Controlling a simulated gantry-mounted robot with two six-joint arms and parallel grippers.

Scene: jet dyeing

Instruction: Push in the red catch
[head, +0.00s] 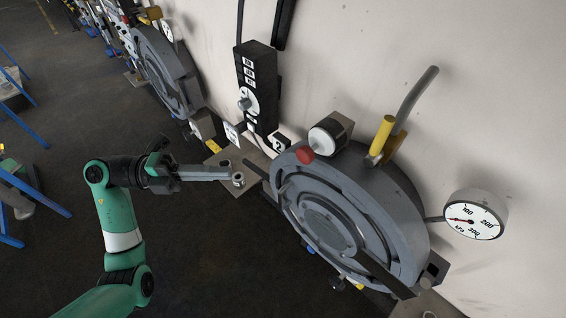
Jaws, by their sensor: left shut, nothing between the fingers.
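The red catch (305,156) is a small round red knob at the upper left rim of the grey round machine door (330,228). My left gripper (230,174) comes in from the left and is shut, with nothing between its fingers. In the picture its tips are to the left of the red catch and a little lower, apart from it. The right gripper does not show.
A yellow handle (381,136) and a pressure gauge (474,215) are at the right. A black control box (257,88) hangs on the wall above my gripper. A second machine (166,72) stands at the upper left. Dark floor is clear below my arm.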

